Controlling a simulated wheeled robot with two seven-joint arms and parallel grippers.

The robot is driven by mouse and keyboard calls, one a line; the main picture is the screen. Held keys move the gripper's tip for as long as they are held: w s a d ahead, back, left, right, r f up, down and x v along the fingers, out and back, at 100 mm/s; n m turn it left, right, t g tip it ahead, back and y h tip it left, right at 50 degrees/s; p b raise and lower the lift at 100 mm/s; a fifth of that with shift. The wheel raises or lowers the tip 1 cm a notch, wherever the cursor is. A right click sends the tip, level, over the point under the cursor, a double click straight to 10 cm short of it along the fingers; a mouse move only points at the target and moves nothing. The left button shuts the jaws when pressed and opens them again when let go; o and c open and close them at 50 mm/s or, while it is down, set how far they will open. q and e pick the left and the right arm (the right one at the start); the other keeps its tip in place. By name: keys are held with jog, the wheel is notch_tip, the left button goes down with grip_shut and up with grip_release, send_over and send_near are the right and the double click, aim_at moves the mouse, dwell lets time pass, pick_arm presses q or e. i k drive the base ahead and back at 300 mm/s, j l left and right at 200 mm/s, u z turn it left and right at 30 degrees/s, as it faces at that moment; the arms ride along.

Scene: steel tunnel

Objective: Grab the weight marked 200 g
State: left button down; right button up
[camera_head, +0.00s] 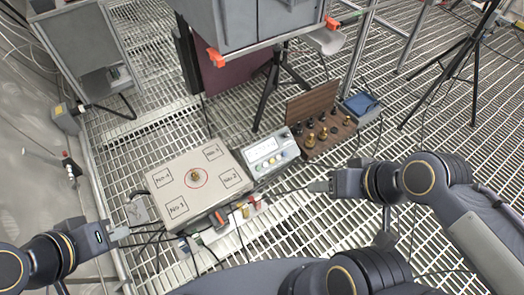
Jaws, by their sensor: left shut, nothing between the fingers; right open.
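A wooden box with its lid up (310,98) stands right of the scale and holds several brass and dark weights (322,132). The marks on the weights are too small to read, so I cannot tell which is 200 g. One small brass weight (195,176) stands inside the red circle on the scale's plate (222,182). My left gripper (126,232) is shut and empty, at the lower left beside the plate's front-left corner. My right gripper (314,187) is open and empty, in front of the weight box and apart from it.
A display unit with buttons (266,152) sits between the plate and the box. A blue-topped item (361,104) is right of the box. Small items (246,210) lie in front of the plate. A grey cabinet (240,22) and tripod (470,45) stand behind on the grating floor.

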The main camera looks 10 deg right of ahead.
aim_at(195, 176)
jog(key=i+l+u, duration=0.7)
jog(key=l, duration=0.3)
jog(key=u, duration=1.65)
